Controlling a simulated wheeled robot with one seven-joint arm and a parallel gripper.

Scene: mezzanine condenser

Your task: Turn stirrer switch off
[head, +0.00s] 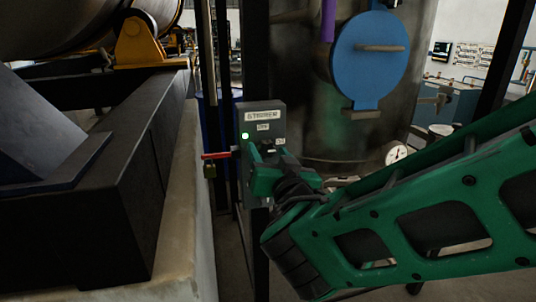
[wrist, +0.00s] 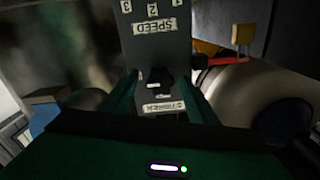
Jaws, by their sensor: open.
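The stirrer switch box (head: 250,118) is a grey upright panel with a "STIRRER" label at its top. A green lamp (head: 246,135) glows on it. In the wrist view the panel (wrist: 158,48) appears upside down, with a "SPEED" label and numbers beyond a small black switch (wrist: 155,84). My green gripper (head: 264,163) is at the front of the box and hides its lower part. In the wrist view my gripper (wrist: 160,95) is open, with one finger on each side of the black switch. I cannot tell whether either finger touches it.
A red lever (head: 216,155) with a brass padlock (head: 210,171) sticks out left of the box. A dark post (head: 256,60) stands behind it. A vessel with a blue round hatch (head: 372,60) is behind. A concrete plinth (head: 185,215) lies to the left.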

